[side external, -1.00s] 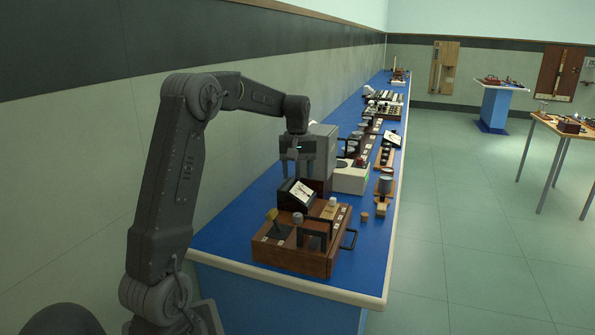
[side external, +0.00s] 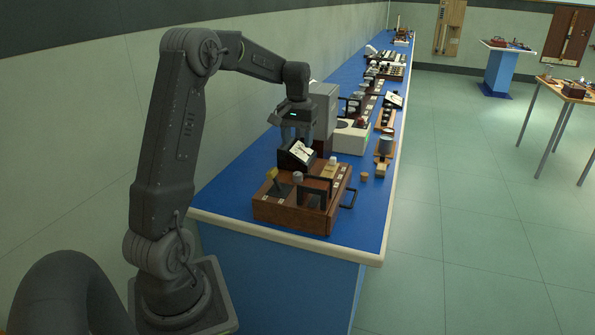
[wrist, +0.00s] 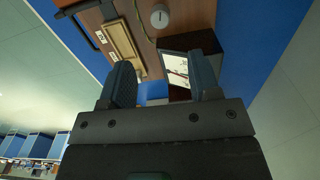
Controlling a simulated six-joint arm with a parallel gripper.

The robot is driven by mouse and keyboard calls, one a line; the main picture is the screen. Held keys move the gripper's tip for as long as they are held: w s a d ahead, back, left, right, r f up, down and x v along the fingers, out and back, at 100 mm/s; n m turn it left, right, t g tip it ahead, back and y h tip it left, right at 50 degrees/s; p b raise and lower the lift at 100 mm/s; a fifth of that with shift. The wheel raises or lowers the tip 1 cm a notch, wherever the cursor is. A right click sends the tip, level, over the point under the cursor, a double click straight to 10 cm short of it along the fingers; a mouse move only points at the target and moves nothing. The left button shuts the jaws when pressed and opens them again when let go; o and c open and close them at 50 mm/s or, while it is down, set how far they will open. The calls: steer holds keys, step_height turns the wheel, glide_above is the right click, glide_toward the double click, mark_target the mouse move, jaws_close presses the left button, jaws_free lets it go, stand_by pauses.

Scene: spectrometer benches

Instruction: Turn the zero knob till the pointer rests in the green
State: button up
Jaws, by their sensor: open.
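The wooden instrument box (side external: 290,215) stands on the near end of the blue bench. Its black-framed meter (side external: 300,152) has a tilted white face with a thin dark pointer line; where it points relative to any green is too small to read. The wrist view shows the meter face (wrist: 175,68) partly behind a finger. A pale round knob with a dark mark (wrist: 160,16), probably the zero knob, sits at the top of the wrist view beside the meter; it seems to be the grey knob (side external: 298,177). My gripper (side external: 297,138) is open and empty just above and behind the meter.
A tall grey box (side external: 323,112) and a white unit (side external: 351,136) stand close behind. Small blocks lie to the right.

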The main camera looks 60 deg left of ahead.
mark_target(298, 173)
step_height(298, 173, down, 11)
steer(key=shift+r, duration=0.15)
steer(key=shift+c, duration=0.4)
steer(key=c, duration=0.9)
steer(key=shift+o, duration=0.2)
steer(key=n, duration=0.5)
steer(key=shift+n, duration=0.3)
steer(key=o, duration=0.9)
steer(key=shift+o, duration=0.2)
steer(key=shift+r, duration=0.1)
step_height(298, 173, up, 14)
